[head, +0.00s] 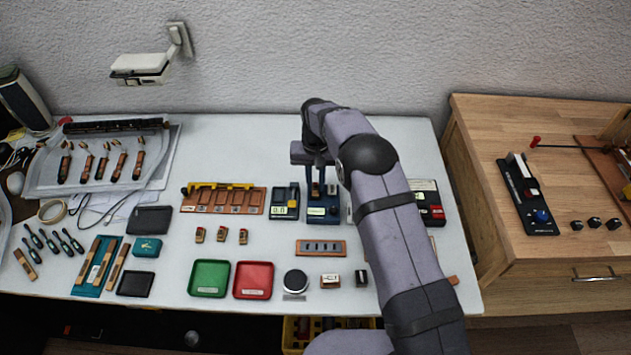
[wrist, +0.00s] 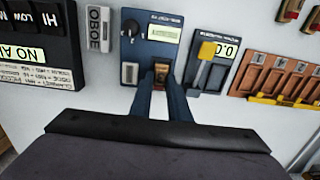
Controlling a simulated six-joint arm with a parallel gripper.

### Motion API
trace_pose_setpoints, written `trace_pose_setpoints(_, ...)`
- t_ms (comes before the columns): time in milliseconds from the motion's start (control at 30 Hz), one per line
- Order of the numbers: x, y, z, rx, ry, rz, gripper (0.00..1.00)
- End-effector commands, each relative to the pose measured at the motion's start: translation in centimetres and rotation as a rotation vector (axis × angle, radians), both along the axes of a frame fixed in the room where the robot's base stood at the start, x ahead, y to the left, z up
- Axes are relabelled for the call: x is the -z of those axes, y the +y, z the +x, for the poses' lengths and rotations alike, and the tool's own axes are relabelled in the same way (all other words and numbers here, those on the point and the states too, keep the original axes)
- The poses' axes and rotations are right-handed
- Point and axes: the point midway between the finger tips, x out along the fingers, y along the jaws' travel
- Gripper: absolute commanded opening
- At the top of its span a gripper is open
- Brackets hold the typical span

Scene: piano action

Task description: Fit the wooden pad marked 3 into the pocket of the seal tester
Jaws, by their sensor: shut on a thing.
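The seal tester appears to be the dark blue device (head: 316,211) below my gripper, with a pale label on its front. In the wrist view this blue device (wrist: 135,52) shows a dark knob, a pale display and a light plate. My gripper (head: 321,190) is over it, pointing down. In the wrist view my gripper (wrist: 160,88) is shut on a small brown wooden pad (wrist: 163,77), at the edge of the device nearest the fingers. Its number cannot be read, and the fingers partly hide the pad and pocket. I cannot tell whether the pad is seated.
A gauge with a yellow lever (wrist: 207,50) stands close beside the tester. A wooden rack with a yellow bar (head: 222,199) lies further left. Several small blocks (head: 221,234), green (head: 209,278) and red (head: 254,280) trays lie nearer. A black box (head: 431,205) stands right.

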Motion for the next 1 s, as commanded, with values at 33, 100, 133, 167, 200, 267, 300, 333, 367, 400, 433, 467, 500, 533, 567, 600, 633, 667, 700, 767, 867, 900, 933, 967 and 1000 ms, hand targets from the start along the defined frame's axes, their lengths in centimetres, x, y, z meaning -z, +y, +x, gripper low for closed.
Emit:
trace_pose_setpoints(33, 0.03, 0.0, 0.01, 0.0, 0.0, 0.0, 0.0)
trace_pose_setpoints(100, 0.03, 0.0, 0.01, 0.0, 0.0, 0.0, 0.0)
trace_pose_setpoints(133, 0.02, 0.0, 0.01, 0.0, 0.0, 0.0, 0.0)
trace_pose_setpoints(167, 0.02, 0.0, 0.0, 0.0, 0.0, 0.0, 0.0)
trace_pose_setpoints(200, 0.02, 0.0, 0.0, 0.0, 0.0, 0.0, 0.0)
trace_pose_setpoints(267, 0.02, 0.0, 0.0, 0.0, 0.0, 0.0, 0.0)
trace_pose_setpoints(300, 0.02, 0.0, 0.0, 0.0, 0.0, 0.0, 0.0)
trace_pose_setpoints(333, 0.02, 0.0, 0.0, 0.0, 0.0, 0.0, 0.0)
trace_pose_setpoints(367, 0.02, 0.0, 0.0, 0.0, 0.0, 0.0, 0.0)
trace_pose_setpoints(400, 0.02, 0.0, 0.0, 0.0, 0.0, 0.0, 0.0)
trace_pose_setpoints(433, 0.03, 0.0, 0.0, 0.0, 0.0, 0.0, 0.0)
trace_pose_setpoints(467, 0.04, 0.0, -0.01, 0.0, 0.0, 0.0, 0.0)
trace_pose_setpoints(500, 0.07, 0.0, -0.01, 0.0, 0.0, 0.0, 0.0)
trace_pose_setpoints(533, 0.09, 0.0, -0.01, 0.0, 0.0, 0.0, 0.0)
trace_pose_setpoints(567, 0.11, 0.0, -0.01, 0.0, 0.0, 0.0, 0.0)
trace_pose_setpoints(600, 0.12, 0.0, 0.0, 0.0, 0.0, 0.0, 0.0)
trace_pose_setpoints(633, 0.12, 0.0, 0.0, 0.0, 0.0, 0.0, 0.0)
trace_pose_setpoints(667, 0.12, 0.0, 0.0, 0.0, 0.0, 0.0, 0.0)
trace_pose_setpoints(700, 0.12, 0.0, 0.0, 0.0, 0.0, 0.0, 0.0)
trace_pose_setpoints(767, 0.12, 0.0, 0.0, 0.0, 0.0, 0.0, 0.0)
trace_pose_setpoints(867, 0.11, 0.0, 0.0, 0.0, 0.0, 0.0, 0.0)
trace_pose_setpoints(900, 0.11, 0.0, 0.0, 0.0, 0.0, 0.0, 0.0)
trace_pose_setpoints(933, 0.11, 0.0, 0.0, 0.0, 0.0, 0.0, 0.21)
trace_pose_setpoints(967, 0.11, 0.0, 0.0, 0.0, 0.0, 0.0, 0.28)
trace_pose_setpoints(1000, 0.11, 0.0, 0.0, 0.0, 0.0, 0.0, 0.38)
